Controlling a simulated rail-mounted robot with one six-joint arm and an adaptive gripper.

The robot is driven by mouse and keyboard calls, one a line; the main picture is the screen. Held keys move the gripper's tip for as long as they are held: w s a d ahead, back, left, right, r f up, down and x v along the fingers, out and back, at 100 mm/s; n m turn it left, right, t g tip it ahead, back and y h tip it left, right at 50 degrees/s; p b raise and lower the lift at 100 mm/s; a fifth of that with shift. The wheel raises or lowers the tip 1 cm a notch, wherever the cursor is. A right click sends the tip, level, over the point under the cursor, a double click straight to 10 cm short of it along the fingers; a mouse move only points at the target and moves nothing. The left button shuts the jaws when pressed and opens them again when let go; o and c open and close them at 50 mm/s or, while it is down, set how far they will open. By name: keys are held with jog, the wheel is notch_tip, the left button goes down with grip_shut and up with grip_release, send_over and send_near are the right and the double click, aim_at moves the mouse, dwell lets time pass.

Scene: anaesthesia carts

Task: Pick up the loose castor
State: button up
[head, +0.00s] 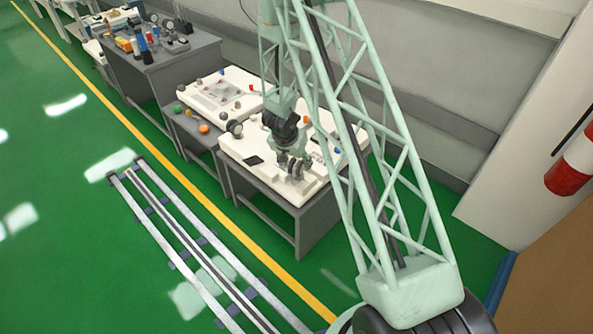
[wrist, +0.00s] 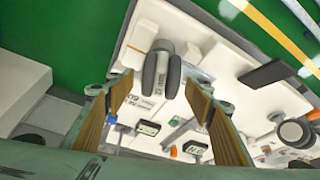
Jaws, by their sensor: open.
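A castor with two dark grey wheels and a pale middle (wrist: 151,72) sits on the white worktop in the wrist view. It also shows below my gripper in the head view (head: 297,170). My gripper (wrist: 160,88) is open, with a tan-padded finger on either side of the castor in the picture. I cannot tell how much height separates the fingertips from it. In the head view my gripper (head: 289,158) hangs over the front part of the white worktop (head: 262,182). A second wheeled part (wrist: 293,132) lies at the right of the wrist view.
Labelled modules and small parts (wrist: 148,128) lie near the castor. A dark flat block (wrist: 262,74) lies to its right. More white tops, coloured knobs and a grey bench (head: 165,65) stand farther back. Floor rails (head: 185,235) and open green floor lie left.

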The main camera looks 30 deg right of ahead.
jog(key=shift+w+d+f, duration=0.1)
jog(key=shift+d+f, duration=0.05)
jog(key=shift+f, duration=0.2)
jog(key=shift+c, duration=0.9)
jog(key=c, duration=0.8)
